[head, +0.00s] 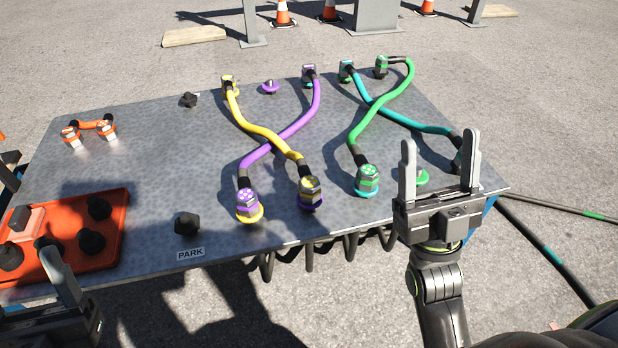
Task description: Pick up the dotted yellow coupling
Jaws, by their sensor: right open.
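The dotted yellow coupling (310,190) stands at the front of the grey table, on a purple-ringed base. It ends the yellow cable (255,127), whose other end (229,84) sits at the back. My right gripper (440,143) is open and empty, fingers pointing up in the picture, to the right of the dotted yellow coupling and apart from it. The gripper partly covers the teal cable's front end (457,160). My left gripper (62,277) is at the lower left, cut off by the frame; one finger shows clearly.
A purple coupling (247,204) stands close left of the yellow one, on a yellow-ringed base. A green coupling (367,180) stands to its right. The purple and yellow cables cross. A black knob (187,224) stands by the PARK label (190,254). An orange tray (118,215) lies left.

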